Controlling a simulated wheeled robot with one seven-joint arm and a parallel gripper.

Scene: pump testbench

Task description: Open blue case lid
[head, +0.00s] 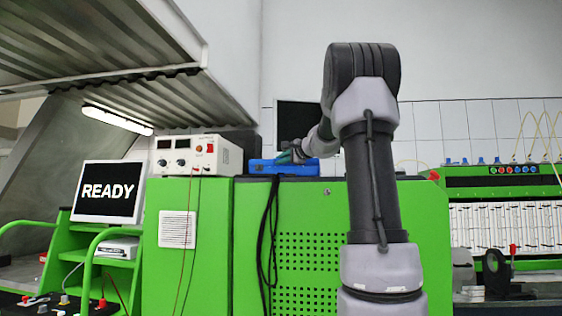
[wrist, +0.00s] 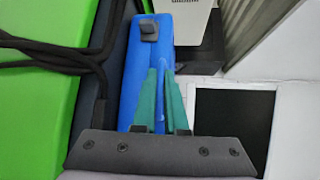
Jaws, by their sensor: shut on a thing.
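The blue case (head: 262,166) lies on top of the green cabinet in the head view, low and flat, partly hidden behind my arm. In the wrist view the blue case (wrist: 152,58) runs from the top down under my gripper, with a dark grey latch or handle (wrist: 149,30) near its far end. My gripper (wrist: 161,71) has green fingers close together over the case's right side. It is shut on the lid's edge, though the exact contact is hard to see. In the head view my gripper (head: 286,157) is small, at the case's top. The lid looks closed or nearly so.
A white power supply (head: 198,154) stands left of the case on the green cabinet (head: 300,205). Black cables (head: 269,230) hang over the cabinet's front, left of the case in the wrist view. A dark screen (head: 297,118) is on the wall behind.

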